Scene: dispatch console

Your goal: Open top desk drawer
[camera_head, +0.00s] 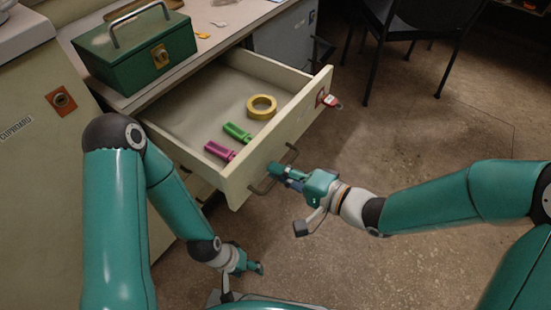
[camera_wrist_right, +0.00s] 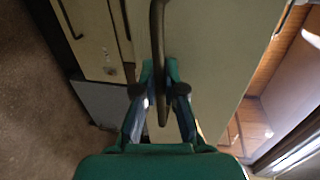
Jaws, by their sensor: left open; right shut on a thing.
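The top desk drawer (camera_head: 243,180) is pulled well out, and its inside shows in the head view. A yellow ring (camera_head: 261,107), a green object (camera_head: 237,132) and a magenta object (camera_head: 219,151) lie in it. My right gripper (camera_head: 278,172) is at the drawer front, shut on the drawer handle (camera_head: 262,186). In the right wrist view the handle (camera_wrist_right: 157,40) runs down between the fingers of the right gripper (camera_wrist_right: 162,85). My left gripper (camera_head: 250,268) is open and empty, low in front of the desk and apart from the drawer.
A green metal box (camera_head: 137,52) with a handle stands on the desk top (camera_head: 212,38) behind the drawer. A black chair (camera_head: 420,20) stands at the back right. The floor in the middle right is clear.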

